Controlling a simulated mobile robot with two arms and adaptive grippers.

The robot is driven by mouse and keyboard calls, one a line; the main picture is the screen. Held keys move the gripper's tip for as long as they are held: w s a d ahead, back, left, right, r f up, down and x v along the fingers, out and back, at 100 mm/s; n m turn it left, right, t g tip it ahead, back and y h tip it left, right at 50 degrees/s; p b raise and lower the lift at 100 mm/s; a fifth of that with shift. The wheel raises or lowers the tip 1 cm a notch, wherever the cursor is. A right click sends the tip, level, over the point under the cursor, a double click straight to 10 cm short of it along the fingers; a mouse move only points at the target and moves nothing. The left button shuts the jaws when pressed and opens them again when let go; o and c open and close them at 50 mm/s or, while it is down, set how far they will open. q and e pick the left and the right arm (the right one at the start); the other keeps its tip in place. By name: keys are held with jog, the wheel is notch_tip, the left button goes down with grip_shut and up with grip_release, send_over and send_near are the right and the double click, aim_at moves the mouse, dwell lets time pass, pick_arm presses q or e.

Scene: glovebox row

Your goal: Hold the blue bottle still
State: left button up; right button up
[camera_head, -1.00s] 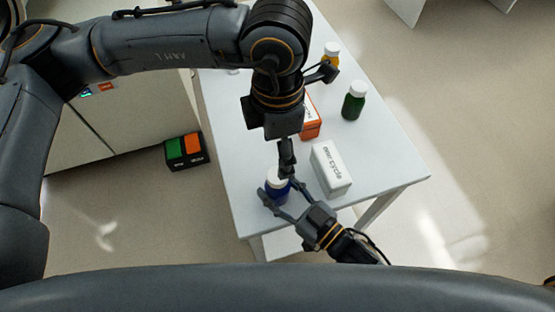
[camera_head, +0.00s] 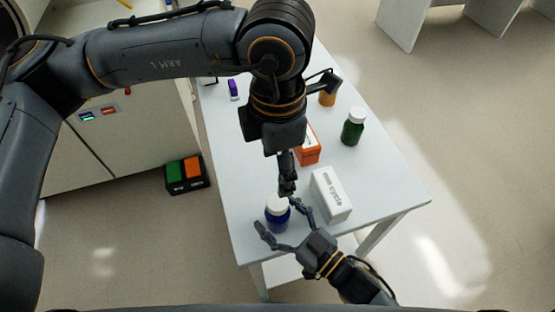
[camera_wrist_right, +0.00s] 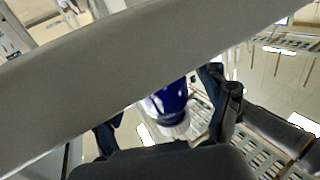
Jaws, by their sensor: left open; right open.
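The blue bottle (camera_head: 277,219) with a white cap stands upright near the table's front left corner. My right gripper (camera_head: 275,214) comes from the front right, its open fingers spread on either side of the bottle. The left-hand finger stands apart from the bottle; contact of the other is unclear. In the right wrist view the bottle (camera_wrist_right: 168,100) shows between the two dark fingers, partly hidden by a grey bar across the picture. My left gripper (camera_head: 287,184) points down just behind the cap, seen edge-on and open, with nothing visible in it.
The white table (camera_head: 385,185) carries a white carton (camera_head: 330,195) right of the bottle, an orange box (camera_head: 307,152), a green bottle (camera_head: 352,127), a yellow bottle (camera_head: 327,98) and a purple item (camera_head: 233,90). A green-and-orange bin (camera_head: 186,173) stands on the floor left.

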jog(key=shift+s, duration=0.1)
jog(key=v, duration=1.2)
